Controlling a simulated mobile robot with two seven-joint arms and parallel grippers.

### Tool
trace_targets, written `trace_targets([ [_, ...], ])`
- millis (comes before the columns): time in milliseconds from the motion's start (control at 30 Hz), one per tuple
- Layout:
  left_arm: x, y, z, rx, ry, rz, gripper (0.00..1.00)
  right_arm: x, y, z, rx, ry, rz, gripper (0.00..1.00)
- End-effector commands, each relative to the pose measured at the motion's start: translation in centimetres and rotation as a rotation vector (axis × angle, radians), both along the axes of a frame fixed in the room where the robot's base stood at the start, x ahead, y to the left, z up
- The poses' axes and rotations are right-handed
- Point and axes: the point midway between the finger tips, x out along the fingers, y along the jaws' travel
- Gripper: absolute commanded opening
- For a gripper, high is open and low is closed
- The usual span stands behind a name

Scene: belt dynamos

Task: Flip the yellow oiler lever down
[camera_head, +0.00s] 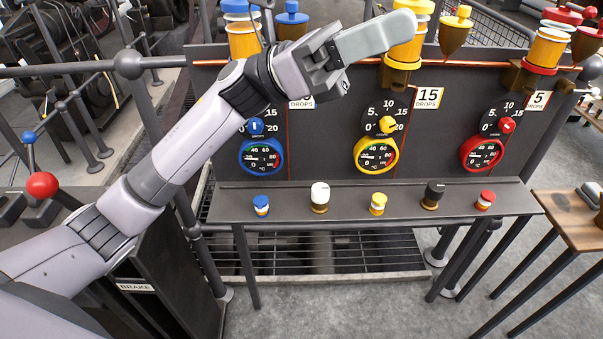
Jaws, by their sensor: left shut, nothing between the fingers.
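My left arm comes in from the left, and my left gripper (398,30) is shut and empty. Its fingers lie across the left side of the yellow oiler (407,51), hiding part of it; I cannot tell whether they touch it. The oiler is an amber cup with a yellow cap and a brass base, at the top of the dark panel (335,130). I cannot make out its lever; the gripper or the frame's top edge may hide it. Below are a yellow knob (388,124) and a yellow-ringed gauge (376,156). My right gripper is not in view.
A blue-capped oiler (242,40) and a red-capped oiler (545,49) flank it. A yellow-capped brass cup (456,33) stands right of it. A copper pipe runs along the panel top. A shelf (285,206) below holds several small capped jars. A red-ball lever (42,185) stands left.

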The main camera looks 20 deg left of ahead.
Motion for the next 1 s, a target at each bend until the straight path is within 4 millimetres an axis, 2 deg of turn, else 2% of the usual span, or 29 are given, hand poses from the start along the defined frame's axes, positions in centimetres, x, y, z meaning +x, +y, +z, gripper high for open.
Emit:
trace_targets([
  [467,3.7,2.5,-6.1,-0.216,0.593,-0.011,0.00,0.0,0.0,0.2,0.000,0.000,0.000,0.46],
  [700,5.2,4.1,-10.3,-0.339,0.884,-0.016,0.00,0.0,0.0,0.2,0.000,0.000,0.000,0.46],
  [1000,6.2,6.1,-15.9,-0.493,1.209,-0.022,0.00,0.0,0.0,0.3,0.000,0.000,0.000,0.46],
])
